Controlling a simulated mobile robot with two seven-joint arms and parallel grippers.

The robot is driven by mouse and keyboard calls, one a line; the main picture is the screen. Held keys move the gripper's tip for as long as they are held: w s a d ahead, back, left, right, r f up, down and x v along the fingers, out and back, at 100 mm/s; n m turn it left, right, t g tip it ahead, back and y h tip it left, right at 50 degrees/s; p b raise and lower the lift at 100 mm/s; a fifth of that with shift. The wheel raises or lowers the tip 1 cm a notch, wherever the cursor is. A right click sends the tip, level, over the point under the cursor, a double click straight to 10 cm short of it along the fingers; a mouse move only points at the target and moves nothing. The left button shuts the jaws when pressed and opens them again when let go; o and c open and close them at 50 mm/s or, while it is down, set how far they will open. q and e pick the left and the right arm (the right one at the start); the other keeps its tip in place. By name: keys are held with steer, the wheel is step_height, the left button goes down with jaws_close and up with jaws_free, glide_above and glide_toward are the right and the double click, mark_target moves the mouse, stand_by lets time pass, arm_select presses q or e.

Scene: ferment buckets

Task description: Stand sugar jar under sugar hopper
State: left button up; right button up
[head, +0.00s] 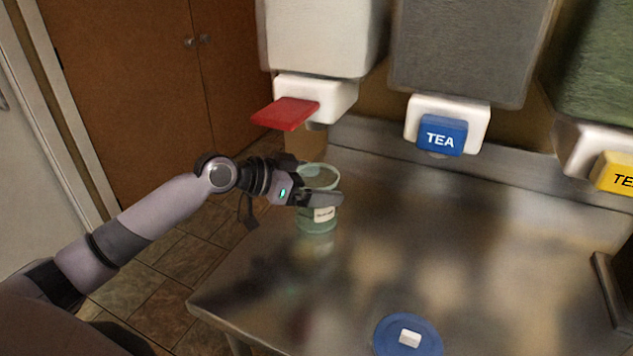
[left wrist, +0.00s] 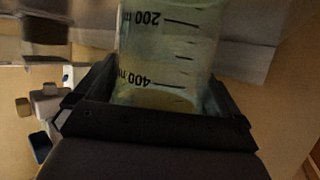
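The jar (head: 317,217) is clear, greenish glass with a small pale label I cannot read. It is upright at the left side of the steel table, in front of and below the red-levered hopper. In the left wrist view the jar (left wrist: 168,50) shows 200 and 400 markings and fills the space between the fingers. My left gripper (head: 318,198) is shut around its side. I cannot tell if its base touches the table. The leftmost hopper (head: 320,35) is white, with a red lever (head: 285,113); no sugar label is readable. My right gripper is out of view.
A grey hopper with a blue TEA lever (head: 442,135) hangs in the middle. A green hopper with a yellow lever (head: 617,172) is at right. A blue disc (head: 387,338) bearing a white block (head: 410,338) lies near the front. The table's middle (head: 440,240) is clear.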

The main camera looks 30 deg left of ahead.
arm_select(q)
steer(key=shift+r, duration=0.1)
steer(key=shift+r, duration=0.15)
steer(key=b+v, duration=0.2)
steer(key=v, duration=1)
steer(key=shift+s, duration=0.1)
stand_by(0.6)
